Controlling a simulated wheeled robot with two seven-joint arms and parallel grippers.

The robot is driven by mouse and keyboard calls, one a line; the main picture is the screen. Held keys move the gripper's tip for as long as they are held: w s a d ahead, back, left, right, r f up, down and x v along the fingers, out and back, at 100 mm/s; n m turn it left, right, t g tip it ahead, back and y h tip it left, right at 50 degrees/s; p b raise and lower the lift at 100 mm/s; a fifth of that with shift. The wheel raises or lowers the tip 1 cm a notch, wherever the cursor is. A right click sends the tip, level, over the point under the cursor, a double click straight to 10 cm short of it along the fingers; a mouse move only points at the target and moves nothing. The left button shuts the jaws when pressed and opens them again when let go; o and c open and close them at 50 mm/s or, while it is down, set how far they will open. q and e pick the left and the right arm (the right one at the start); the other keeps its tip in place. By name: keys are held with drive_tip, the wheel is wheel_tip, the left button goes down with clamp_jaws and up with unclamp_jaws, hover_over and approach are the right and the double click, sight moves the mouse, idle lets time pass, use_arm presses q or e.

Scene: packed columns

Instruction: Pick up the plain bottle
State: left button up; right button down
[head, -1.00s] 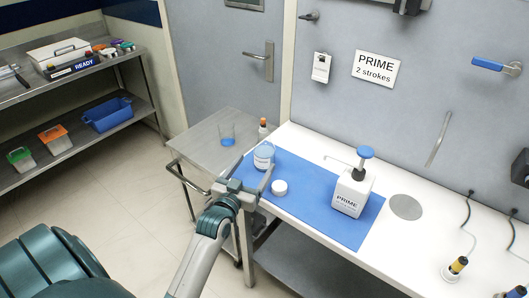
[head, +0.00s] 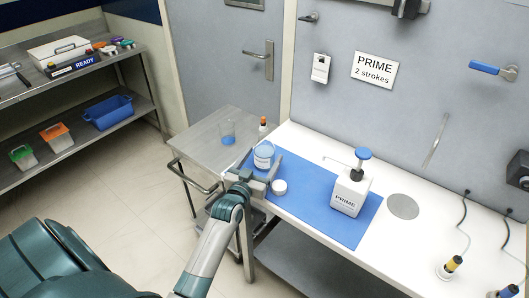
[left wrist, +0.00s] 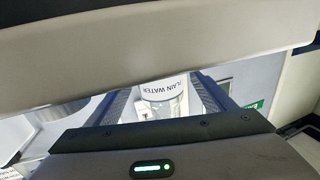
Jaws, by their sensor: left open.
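The plain bottle (head: 264,154), a clear container with a white label and blue at its top and base, stands at the left end of the blue mat (head: 318,206). In the left wrist view the plain bottle (left wrist: 172,92) shows an upside-down "PLAIN WATER" label. My left gripper (head: 261,169) is open, close to the bottle in the head view. In the left wrist view the bottle appears between the two fingers of the left gripper (left wrist: 165,102); I cannot tell whether they touch it. My right gripper is not in view.
A small round white tub (head: 279,187) sits just right of the left gripper. A white PRIME pump bottle (head: 348,190) stands farther right on the mat.

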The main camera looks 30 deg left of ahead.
sight(265, 148)
use_arm(q)
drive_tip(key=c, duration=1.5)
drive_tip(key=shift+r, duration=0.1)
drive_tip(key=shift+r, duration=0.1)
drive_tip(key=shift+r, duration=0.55)
drive_tip(key=r, duration=0.1)
drive_tip(key=d+r+b, duration=0.1)
drive_tip(key=r, duration=0.1)
drive_tip(key=shift+w+r, duration=0.1)
drive_tip(key=shift+w, duration=0.05)
drive_tip(key=d+r+b, duration=0.1)
drive_tip(key=d+r, duration=0.1)
drive_tip(key=d, duration=0.1)
drive_tip(key=w+d+r+b, duration=0.1)
drive_tip(key=d+r, duration=0.1)
drive_tip(key=d, duration=0.2)
drive_tip(key=w+d+r+b, duration=0.1)
drive_tip(key=d+r, duration=0.1)
drive_tip(key=d, duration=0.1)
drive_tip(key=shift+w+d+r, duration=0.15)
drive_tip(key=shift+d+r, duration=0.05)
drive_tip(key=shift+r, duration=0.05)
